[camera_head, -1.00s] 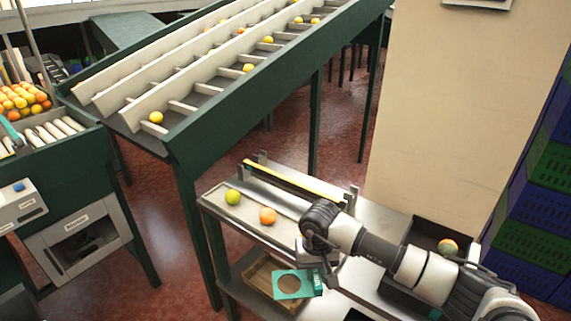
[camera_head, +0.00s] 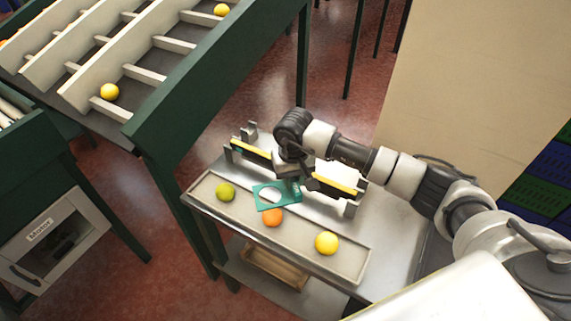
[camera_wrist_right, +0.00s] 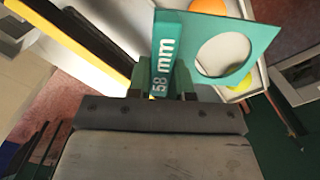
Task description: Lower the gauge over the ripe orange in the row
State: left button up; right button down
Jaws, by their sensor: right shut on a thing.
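My right gripper (camera_head: 294,180) is shut on the green gauge (camera_head: 262,203), a flat plate with a round hole. In the right wrist view the gauge (camera_wrist_right: 208,72) shows "58 mm" on its handle. The gauge is held above the tray, just behind the orange fruit (camera_head: 272,217), and covers part of it. The row also has a green fruit (camera_head: 225,192) to the left and a yellow fruit (camera_head: 326,243) to the right. In the wrist view the orange fruit (camera_wrist_right: 208,5) lies past the plate's edge, not within the hole. My left gripper is not in view.
The fruits lie in a shallow tray (camera_head: 350,266) on a metal table (camera_head: 385,230). A yellow-edged rail (camera_head: 335,184) with upright brackets stands behind the tray. A green sorting chute (camera_head: 215,75) is at the upper left. A wooden box (camera_head: 275,268) sits on the lower shelf.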

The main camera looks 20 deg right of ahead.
jog(key=shift+s, duration=0.9)
jog(key=shift+s+f+b, duration=0.15)
jog(key=shift+f+b, duration=0.2)
jog(key=shift+f, duration=0.05)
jog(key=f, duration=0.1)
jog(key=w+f+b, duration=0.1)
jog(key=f, duration=0.1)
jog(key=shift+w, duration=0.1)
jog(key=shift+f, duration=0.25)
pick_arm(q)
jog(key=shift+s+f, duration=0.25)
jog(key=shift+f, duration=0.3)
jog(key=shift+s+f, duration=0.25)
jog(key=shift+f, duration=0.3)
pick_arm(e)
jog(key=shift+s+f, duration=0.1)
jog(key=shift+s, duration=0.1)
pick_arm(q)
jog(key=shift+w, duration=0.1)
pick_arm(e)
jog(key=shift+w+f, duration=0.1)
jog(key=shift+w, duration=0.05)
pick_arm(q)
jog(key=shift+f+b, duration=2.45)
jog(key=shift+b, duration=0.2)
pick_arm(e)
jog(key=shift+f, duration=2.35)
